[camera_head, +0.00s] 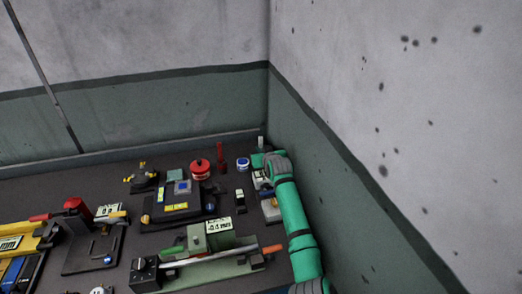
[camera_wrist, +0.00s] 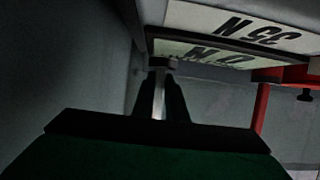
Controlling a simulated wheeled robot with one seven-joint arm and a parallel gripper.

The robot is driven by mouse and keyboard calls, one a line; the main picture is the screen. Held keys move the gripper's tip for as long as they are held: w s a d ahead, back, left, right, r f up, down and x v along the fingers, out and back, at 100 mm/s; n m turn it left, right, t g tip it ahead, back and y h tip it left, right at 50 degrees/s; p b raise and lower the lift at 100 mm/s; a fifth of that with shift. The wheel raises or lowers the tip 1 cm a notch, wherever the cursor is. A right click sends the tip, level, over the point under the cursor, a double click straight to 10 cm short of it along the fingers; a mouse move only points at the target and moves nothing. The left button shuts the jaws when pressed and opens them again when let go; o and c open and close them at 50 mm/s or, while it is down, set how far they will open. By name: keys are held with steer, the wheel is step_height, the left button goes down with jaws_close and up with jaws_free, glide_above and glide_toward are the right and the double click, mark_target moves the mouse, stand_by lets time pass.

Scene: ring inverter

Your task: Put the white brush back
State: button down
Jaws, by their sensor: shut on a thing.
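In the wrist view my gripper (camera_wrist: 161,68) points away from the camera, with its dark fingers close together. It is shut on a narrow pale strip (camera_wrist: 159,96), which appears to be part of the white brush. The brush's bristles and full shape are hidden. In the head view my green arm reaches along the right wall to the table's far right corner, and its wrist hides most of the gripper. A small white piece (camera_head: 261,142) shows just behind the wrist; I cannot tell if it is the brush.
A red post (camera_wrist: 262,105) stands at right. In the head view a red pot (camera_head: 200,168), a blue-and-white jar (camera_head: 243,164) and several devices crowd the dark table. The wall is close.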

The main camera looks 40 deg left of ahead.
steer(key=c, duration=1.8)
jaws_free()
steer(key=shift+o, duration=0.2)
steer(key=shift+r, duration=0.1)
steer(key=shift+s+r, duration=0.1)
steer(key=shift+r, duration=0.05)
steer(key=v, duration=1.2)
steer(key=shift+d, duration=0.1)
steer(key=shift+a, duration=0.2)
